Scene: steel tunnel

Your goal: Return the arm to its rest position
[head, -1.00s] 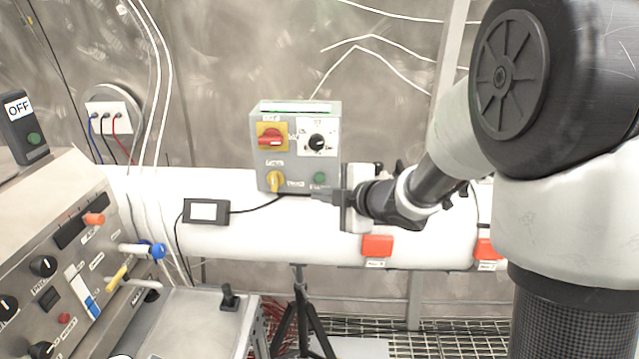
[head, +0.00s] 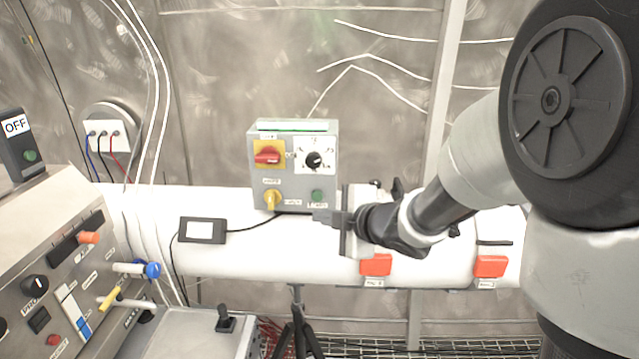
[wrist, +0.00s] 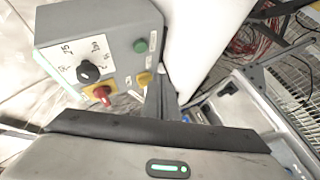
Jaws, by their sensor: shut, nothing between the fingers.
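My arm comes in from the right of the head view. My gripper (head: 324,215) is at the lower right corner of a grey control box (head: 292,190), close to its green button (head: 317,196). Whether it touches the box I cannot tell. The fingers are together with nothing between them. In the wrist view the narrow fingers (wrist: 160,98) point toward the box (wrist: 110,28), beside its yellow knob (wrist: 144,79). The box also has a red switch (head: 268,157) and a black dial (head: 314,160).
A white pipe (head: 225,262) runs behind the gripper, with two orange-red blocks (head: 376,265) (head: 490,266) on its front. A sloped control panel (head: 60,270) stands at the left. A small dark-framed display (head: 202,230) sits before the pipe. A tripod (head: 297,335) stands below.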

